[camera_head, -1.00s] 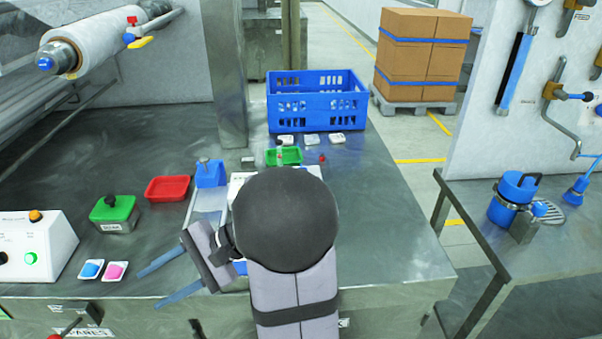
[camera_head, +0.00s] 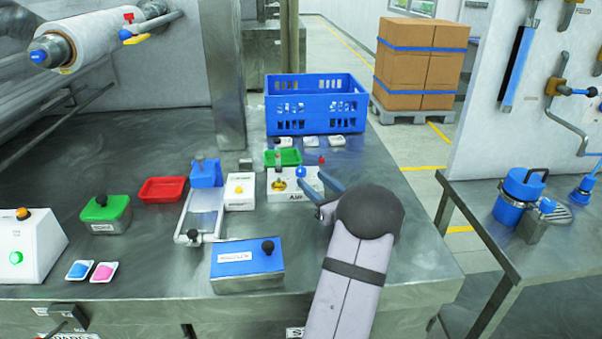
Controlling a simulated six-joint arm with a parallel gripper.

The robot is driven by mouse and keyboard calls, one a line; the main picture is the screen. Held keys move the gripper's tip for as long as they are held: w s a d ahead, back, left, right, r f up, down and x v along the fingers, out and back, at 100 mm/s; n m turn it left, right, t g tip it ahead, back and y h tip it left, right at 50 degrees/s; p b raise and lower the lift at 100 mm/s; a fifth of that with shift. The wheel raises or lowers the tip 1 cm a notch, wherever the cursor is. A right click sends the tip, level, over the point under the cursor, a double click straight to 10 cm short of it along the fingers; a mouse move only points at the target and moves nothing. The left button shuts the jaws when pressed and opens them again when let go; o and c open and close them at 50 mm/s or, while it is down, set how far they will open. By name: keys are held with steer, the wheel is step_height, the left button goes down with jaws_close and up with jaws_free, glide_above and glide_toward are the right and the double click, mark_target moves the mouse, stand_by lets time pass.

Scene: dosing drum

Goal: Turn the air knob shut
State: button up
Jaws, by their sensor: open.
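A white block labelled "Air" (camera_head: 288,196) stands on the metal bench. On it I see a brass-coloured fitting (camera_head: 279,185) at the left and a small blue knob (camera_head: 301,171) near its back edge. Which part is the air knob, and how it is turned, is too small to tell. My gripper (camera_head: 311,177) is open, with two blue-grey fingers reaching in from the right over the right part of the block. The left fingertip is close to the blue knob; I cannot tell whether it touches. The fingers partly hide the block's right end.
A blue-lidded box (camera_head: 247,272) with a black knob stands in front of the block. A white block (camera_head: 240,192), a green tray (camera_head: 283,158) and a small red-topped item (camera_head: 321,160) are close by. A blue crate (camera_head: 317,122) stands behind. The bench's right side is clear.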

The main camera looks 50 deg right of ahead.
mark_target(304, 173)
steer(key=shift+p+x, duration=0.65)
steer(key=shift+x, duration=3)
steer(key=shift+a, duration=0.1)
steer(key=c, duration=1.1)
steer(key=shift+o, duration=0.2)
steer(key=shift+f+b, duration=0.1)
steer(key=shift+b, duration=0.2)
